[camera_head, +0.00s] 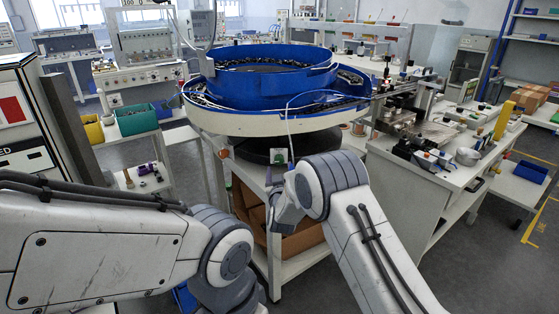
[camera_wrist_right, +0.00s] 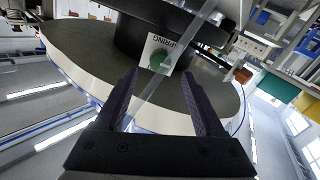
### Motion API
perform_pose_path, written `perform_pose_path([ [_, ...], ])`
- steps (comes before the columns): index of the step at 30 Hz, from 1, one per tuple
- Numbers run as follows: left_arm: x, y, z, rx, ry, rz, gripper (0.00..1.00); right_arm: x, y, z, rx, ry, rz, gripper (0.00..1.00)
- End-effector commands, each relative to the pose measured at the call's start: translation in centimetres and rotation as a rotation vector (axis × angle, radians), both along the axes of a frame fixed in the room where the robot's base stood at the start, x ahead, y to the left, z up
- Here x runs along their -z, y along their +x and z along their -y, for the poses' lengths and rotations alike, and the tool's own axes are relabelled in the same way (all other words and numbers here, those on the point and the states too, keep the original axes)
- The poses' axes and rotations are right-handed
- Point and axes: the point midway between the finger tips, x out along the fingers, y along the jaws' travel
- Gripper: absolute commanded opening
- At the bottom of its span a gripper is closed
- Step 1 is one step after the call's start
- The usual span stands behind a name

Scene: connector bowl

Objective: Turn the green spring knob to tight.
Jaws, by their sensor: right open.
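The green spring knob (camera_wrist_right: 159,59) sits on a white plate marked SPRING (camera_wrist_right: 163,51) on the dark base under the bowl. In the head view the knob (camera_head: 279,156) is small, on the front of the base below the blue bowl feeder (camera_head: 262,82). My right gripper (camera_wrist_right: 160,74) is open in the right wrist view. Its two dark fingers stand apart, with the knob beyond and between their tips and nothing held. In the head view the right gripper (camera_head: 277,191) is mostly hidden by its own wrist. My left arm enters from the left; its gripper is out of view.
A clear strip or tube (camera_wrist_right: 172,65) crosses in front of the plate in the right wrist view. A bench with a linear track (camera_head: 420,130) stands on the right. Yellow (camera_head: 93,131) and green (camera_head: 136,119) bins stand on the left.

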Motion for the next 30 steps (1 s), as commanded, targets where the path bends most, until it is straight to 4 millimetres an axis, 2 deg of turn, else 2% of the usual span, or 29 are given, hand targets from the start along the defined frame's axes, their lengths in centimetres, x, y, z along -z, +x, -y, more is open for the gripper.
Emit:
perform_pose_path([
  [6, 0.0, 0.0, 0.0, 0.0, 0.0, 0.0, 0.5, 0.0, 3.6, -0.1, 0.0, 0.0, 0.001, 0.71],
  [12, 0.0, 0.0, 0.0, 0.0, 0.0, 0.0, 0.5, 0.0, 5.5, -0.3, -0.001, 0.001, 0.0, 0.71],
  [25, 0.0, 0.0, 0.0, 0.0, 0.0, 0.0, 0.5, 0.0, 6.1, -0.3, -0.002, 0.0, -0.001, 0.71],
  [29, 0.0, 0.0, 0.0, 0.0, 0.0, 0.0, 0.5, 0.0, 6.1, -0.3, -0.002, 0.0, -0.001, 0.21],
  [30, 0.0, 0.0, 0.0, 0.0, 0.0, 0.0, 0.5, 0.0, 6.1, -0.3, -0.002, 0.0, -0.001, 0.06],
])
